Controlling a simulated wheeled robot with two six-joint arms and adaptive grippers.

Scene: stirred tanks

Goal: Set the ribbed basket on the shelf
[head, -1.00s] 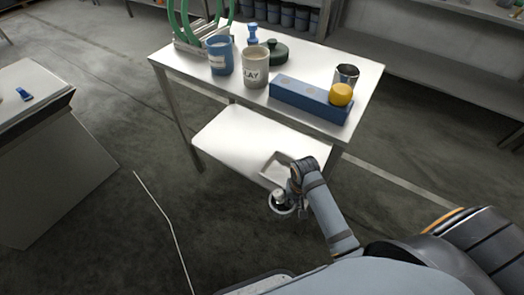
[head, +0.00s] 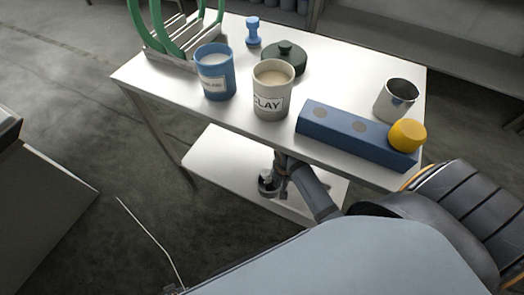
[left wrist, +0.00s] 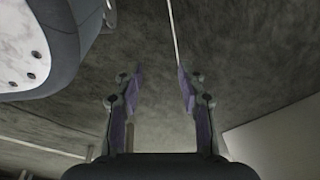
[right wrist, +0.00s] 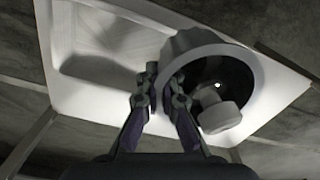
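A grey round vessel with a dark inside (right wrist: 188,47), which I take to be the ribbed basket, shows in the right wrist view. Its ribs are not clear. A pale knobbed piece (right wrist: 218,112) shows within its rim. My right gripper (right wrist: 163,84) is closed on the vessel's near wall. In the head view my right gripper (head: 277,180) and the small vessel (head: 266,183) are over the table's lower white shelf (head: 222,157), partly hidden by my arm. I cannot tell whether the vessel touches the shelf. My left gripper (left wrist: 157,85) is open and empty above the floor.
The lower shelf's left part is clear.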

